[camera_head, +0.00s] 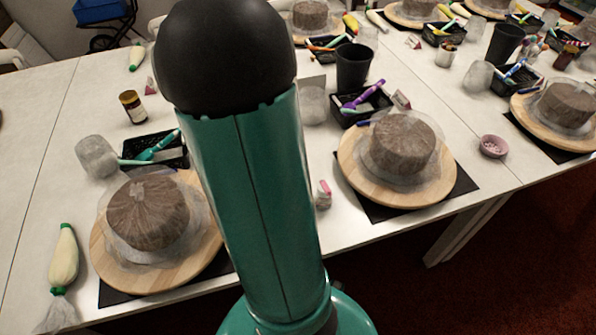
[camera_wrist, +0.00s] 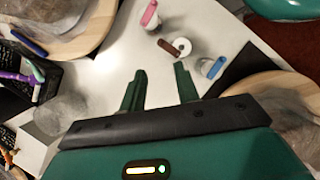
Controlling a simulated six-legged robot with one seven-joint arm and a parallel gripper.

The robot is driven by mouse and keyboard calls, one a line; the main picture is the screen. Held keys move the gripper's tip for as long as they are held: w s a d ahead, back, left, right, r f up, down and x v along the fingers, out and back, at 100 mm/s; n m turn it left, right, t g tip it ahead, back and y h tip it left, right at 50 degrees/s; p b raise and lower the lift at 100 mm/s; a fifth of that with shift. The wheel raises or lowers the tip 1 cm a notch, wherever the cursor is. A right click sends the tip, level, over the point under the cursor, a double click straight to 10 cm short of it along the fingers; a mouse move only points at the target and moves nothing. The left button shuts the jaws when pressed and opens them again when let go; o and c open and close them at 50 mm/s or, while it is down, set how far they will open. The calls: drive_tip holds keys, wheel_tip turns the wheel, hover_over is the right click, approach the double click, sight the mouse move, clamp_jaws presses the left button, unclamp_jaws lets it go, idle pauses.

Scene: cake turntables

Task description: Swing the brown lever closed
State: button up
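My gripper (camera_wrist: 159,70) is open in the wrist view, its two dark green fingers apart with bare white table between them. Just beyond the fingertips is a small brown piece (camera_wrist: 168,46) beside a white ring-shaped part. It may be the brown lever, but I cannot tell its hinge or how far it stands open. The gripper appears apart from it. In the head view my green arm fills the middle and hides the gripper and this brown piece.
A pink-capped bottle (camera_wrist: 149,18) and a blue-capped bottle (camera_wrist: 213,67) stand close to the brown piece. Wooden turntables with wrapped brown cakes flank my arm, left (camera_head: 110,262) and right (camera_head: 352,172). A black cup (camera_head: 354,68) and a black basket (camera_head: 362,105) stand behind.

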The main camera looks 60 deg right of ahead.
drive_tip(key=x, duration=1.2)
drive_tip(key=shift+f, duration=0.2)
clamp_jaws()
